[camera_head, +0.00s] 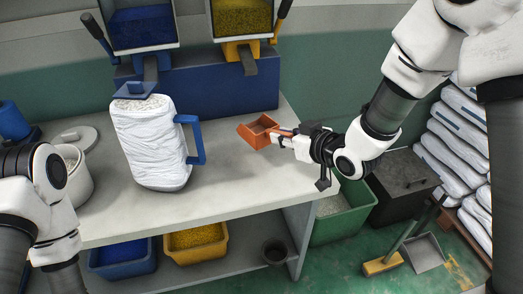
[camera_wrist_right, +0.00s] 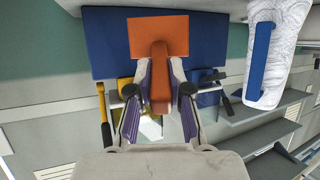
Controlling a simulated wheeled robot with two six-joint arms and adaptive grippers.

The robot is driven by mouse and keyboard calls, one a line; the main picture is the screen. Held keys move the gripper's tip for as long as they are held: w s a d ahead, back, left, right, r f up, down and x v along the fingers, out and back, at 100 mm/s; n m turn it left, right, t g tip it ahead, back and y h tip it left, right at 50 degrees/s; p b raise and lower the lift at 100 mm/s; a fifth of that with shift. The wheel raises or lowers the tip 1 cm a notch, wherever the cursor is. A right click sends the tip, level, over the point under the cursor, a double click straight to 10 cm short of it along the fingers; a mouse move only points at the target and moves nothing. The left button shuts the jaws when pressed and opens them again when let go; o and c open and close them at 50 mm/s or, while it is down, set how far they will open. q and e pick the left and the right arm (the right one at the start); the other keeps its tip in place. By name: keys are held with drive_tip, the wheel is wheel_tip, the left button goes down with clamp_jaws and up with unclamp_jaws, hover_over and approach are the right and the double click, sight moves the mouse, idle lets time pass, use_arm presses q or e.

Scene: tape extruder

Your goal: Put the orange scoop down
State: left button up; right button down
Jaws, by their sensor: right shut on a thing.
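The orange scoop (camera_head: 258,131) is near the right end of the grey worktop (camera_head: 235,182), its open tray toward the left and its handle toward my right arm. My right gripper (camera_head: 284,139) is shut on the scoop's handle. In the right wrist view the scoop (camera_wrist_right: 158,37) extends beyond the fingers, with its handle between the two fingertips (camera_wrist_right: 160,82). I cannot tell whether the scoop touches the worktop or hangs just above it. Part of my left arm shows at the left edge, but its gripper is out of view.
A white bag-like jug with a blue handle (camera_head: 150,142) stands left of the scoop. A blue block (camera_head: 215,87) with blue and yellow hoppers is behind. A white bucket (camera_head: 76,180) stands at left. Bare worktop lies in front of the scoop. A green bin (camera_head: 340,213) is below right.

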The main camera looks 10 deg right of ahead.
drive_tip(key=f, duration=0.7)
drive_tip(key=shift+s+f+b, duration=0.15)
drive_tip(key=shift+s+b, duration=0.05)
drive_tip(key=shift+b, duration=0.1)
use_arm(q)
drive_tip(key=shift+s+f, duration=0.2)
drive_tip(key=shift+f, duration=0.15)
use_arm(e)
drive_tip(key=shift+s+d, duration=0.15)
drive_tip(key=c, duration=1.1)
unclamp_jaws()
use_arm(q)
drive_tip(key=shift+f, duration=0.1)
